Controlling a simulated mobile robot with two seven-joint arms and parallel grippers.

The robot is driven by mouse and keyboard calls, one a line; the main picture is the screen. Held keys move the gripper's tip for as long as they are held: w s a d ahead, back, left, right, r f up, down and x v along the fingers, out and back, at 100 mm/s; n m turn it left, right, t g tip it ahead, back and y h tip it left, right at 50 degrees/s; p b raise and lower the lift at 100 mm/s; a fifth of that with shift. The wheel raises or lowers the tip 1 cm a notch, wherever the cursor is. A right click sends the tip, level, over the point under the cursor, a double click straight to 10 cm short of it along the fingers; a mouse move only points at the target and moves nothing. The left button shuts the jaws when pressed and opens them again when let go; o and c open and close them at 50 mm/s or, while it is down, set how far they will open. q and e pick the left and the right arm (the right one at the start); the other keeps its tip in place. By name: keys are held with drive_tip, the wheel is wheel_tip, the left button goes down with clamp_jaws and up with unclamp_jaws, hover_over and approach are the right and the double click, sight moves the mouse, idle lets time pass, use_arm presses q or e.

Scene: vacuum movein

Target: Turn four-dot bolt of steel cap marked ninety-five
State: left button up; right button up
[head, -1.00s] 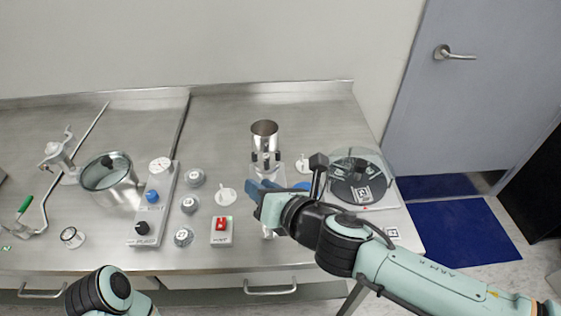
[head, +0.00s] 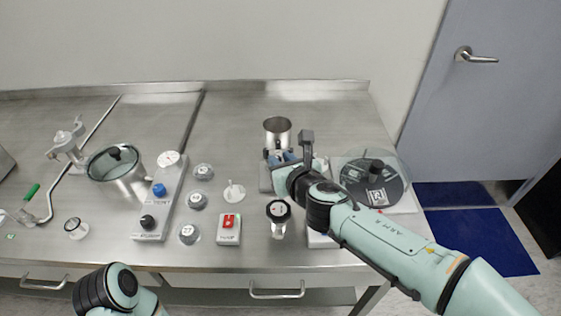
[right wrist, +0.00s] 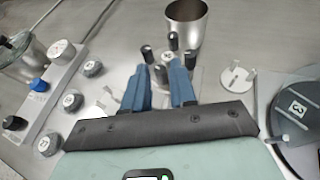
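A small steel fitting with several upright black-topped bolts stands in front of a steel cup (head: 277,130); it shows clearly in the right wrist view (right wrist: 167,58). No number or dots are readable on it. My right gripper (head: 283,158) is beside this fitting, hiding much of it in the head view. In the right wrist view its two blue fingers (right wrist: 159,82) are apart, with the nearest black bolt (right wrist: 160,73) at the gap between their tips. I cannot tell whether they touch it. My left gripper is out of view; only my left arm shows at lower left.
A glass-covered black disc (head: 376,184) is at right. A glass-lidded pot (head: 115,166) stands farther left.

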drive_tip(key=shift+w+a+f, duration=0.2)
drive_tip(key=shift+w, duration=0.25)
clamp_jaws()
